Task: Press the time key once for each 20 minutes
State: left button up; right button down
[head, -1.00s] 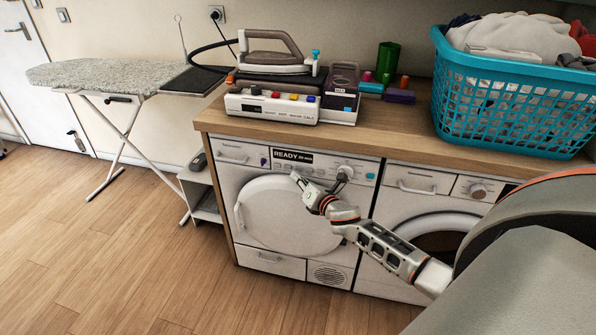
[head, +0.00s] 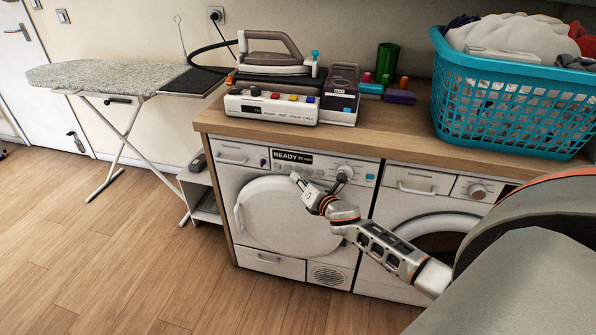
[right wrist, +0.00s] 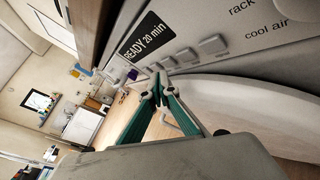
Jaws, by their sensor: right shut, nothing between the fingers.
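The left machine (head: 284,219) has a black display (head: 291,157) at its top; in the right wrist view the display (right wrist: 146,36) reads "READY 20 min". A row of small grey keys (right wrist: 188,55) sits beside the display. The keys have no readable labels, so I cannot tell which is the time key. My right gripper (head: 294,176) is shut and empty, just in front of the panel below the display. In the right wrist view its fingertips (right wrist: 157,80) are close to the key nearest the display; contact cannot be told. My left gripper is not in view.
A round knob (head: 345,172) is right of the display, close to my right wrist. A second machine (head: 425,215) stands to the right. The wooden counter (head: 400,127) above holds an iron (head: 277,55), a white device (head: 270,107) and a blue laundry basket (head: 510,105).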

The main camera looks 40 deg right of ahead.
jog(key=shift+d, duration=0.1)
dwell(0.4)
jog(key=shift+w+d, duration=0.25)
jog(key=shift+w+d, duration=0.3)
dwell(0.8)
dwell(0.3)
jog(key=shift+s+a, duration=0.55)
jog(key=shift+a, duration=0.05)
jog(key=shift+s+a+p, duration=0.6)
jog(key=shift+s+a, duration=1.05)
jog(key=shift+a, duration=0.25)
